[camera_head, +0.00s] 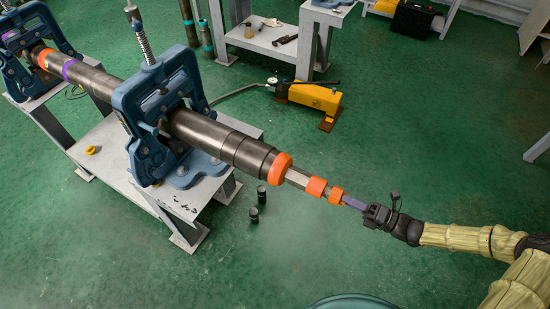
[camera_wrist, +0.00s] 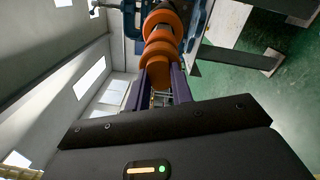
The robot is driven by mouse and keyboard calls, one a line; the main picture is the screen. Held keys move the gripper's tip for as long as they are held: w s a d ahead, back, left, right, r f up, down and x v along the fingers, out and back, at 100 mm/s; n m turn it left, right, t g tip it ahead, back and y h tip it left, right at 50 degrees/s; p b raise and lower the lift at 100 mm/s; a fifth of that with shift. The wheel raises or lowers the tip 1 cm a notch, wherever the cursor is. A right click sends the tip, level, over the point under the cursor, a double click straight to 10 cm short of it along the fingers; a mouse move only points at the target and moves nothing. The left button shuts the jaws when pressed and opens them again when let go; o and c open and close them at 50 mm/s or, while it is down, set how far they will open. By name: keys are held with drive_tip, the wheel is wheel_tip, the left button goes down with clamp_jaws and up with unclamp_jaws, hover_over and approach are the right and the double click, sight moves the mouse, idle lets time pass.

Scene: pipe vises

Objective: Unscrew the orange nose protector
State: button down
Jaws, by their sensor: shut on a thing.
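A long dark metal pipe (camera_head: 215,140) lies clamped in two blue pipe vises, the nearer one (camera_head: 150,105) at left centre. An orange collar (camera_head: 281,166) sits at its near end, and a thinner silver shaft carries two smaller orange pieces beyond it. The outermost orange piece (camera_head: 336,195), likely the nose protector, is also in the wrist view (camera_wrist: 163,56). My gripper (camera_head: 344,200) comes from the right, in line with the shaft. Its purple fingers (camera_wrist: 160,76) are shut on this end piece, one on each side. The exact finger contact is partly hidden.
The vises stand on grey metal tables (camera_head: 115,160). A yellow hydraulic pump (camera_head: 314,96) with a hose lies behind. The floor around my arm is mostly clear.

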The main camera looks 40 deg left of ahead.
drive_tip(key=n, duration=0.6)
drive_tip(key=n+b, duration=0.1)
drive_tip(key=n, duration=0.3)
drive_tip(key=shift+s+f+g, duration=0.25)
drive_tip(key=shift+g, duration=0.05)
drive_tip(key=c, duration=1.3)
unclamp_jaws()
drive_tip(key=shift+w+r, duration=0.15)
drive_tip(key=shift+d, duration=0.1)
drive_tip(key=shift+v, duration=1.05)
drive_tip(key=shift+r, duration=0.1)
